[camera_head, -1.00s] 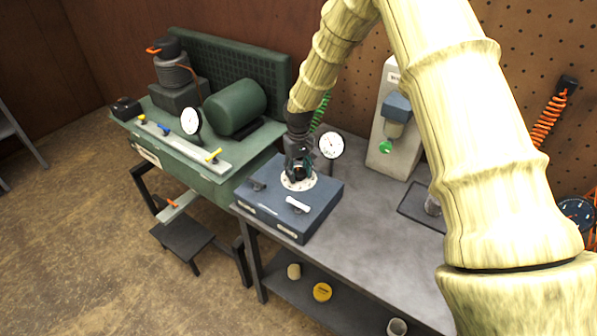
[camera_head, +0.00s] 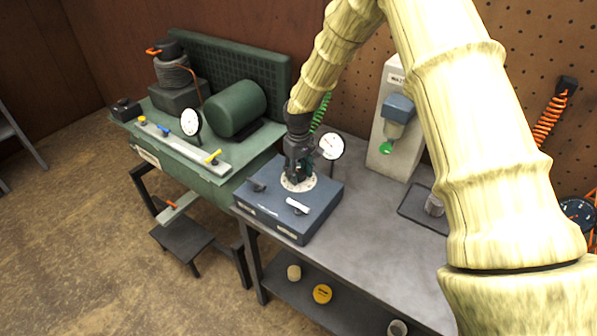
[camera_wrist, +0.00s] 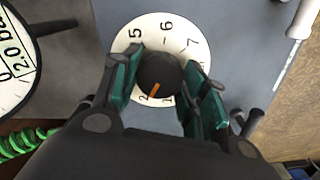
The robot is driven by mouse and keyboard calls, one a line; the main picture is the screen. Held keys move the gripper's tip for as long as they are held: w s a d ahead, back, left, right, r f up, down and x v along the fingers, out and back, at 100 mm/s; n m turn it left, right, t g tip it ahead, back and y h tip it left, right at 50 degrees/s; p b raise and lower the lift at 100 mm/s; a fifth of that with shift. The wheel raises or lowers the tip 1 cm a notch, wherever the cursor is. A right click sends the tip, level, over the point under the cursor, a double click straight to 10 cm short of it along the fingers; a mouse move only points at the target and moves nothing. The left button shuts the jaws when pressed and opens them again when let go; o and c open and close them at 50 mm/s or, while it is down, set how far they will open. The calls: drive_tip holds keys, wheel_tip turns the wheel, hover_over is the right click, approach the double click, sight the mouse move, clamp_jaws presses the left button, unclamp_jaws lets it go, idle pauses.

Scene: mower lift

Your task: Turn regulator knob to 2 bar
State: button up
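The regulator knob (camera_wrist: 160,72) is black with an orange pointer mark, set in a white numbered dial (camera_wrist: 151,27) in the wrist view. The mark points down and slightly left, close to the figure 2. My gripper (camera_wrist: 163,60) has its green-padded fingers on both sides of the knob, appearing to touch it; the contact is partly hidden. In the head view my gripper (camera_head: 299,174) is down over the dial (camera_head: 311,182) on the blue-grey box (camera_head: 262,207).
A white-handled lever (camera_head: 297,204) and a small dark knob (camera_head: 258,186) sit on the box near the dial. A grey filter unit (camera_head: 392,135) stands to the right, and a green compressor tank (camera_head: 236,107) to the left.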

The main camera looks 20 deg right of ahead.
sight(299, 172)
drive_tip(key=shift+o, duration=1.5)
drive_tip(key=shift+w+r, duration=0.15)
drive_tip(key=shift+r, duration=0.3)
wheel_tip(299, 172, up, 11)
drive_tip(key=shift+r, duration=0.15)
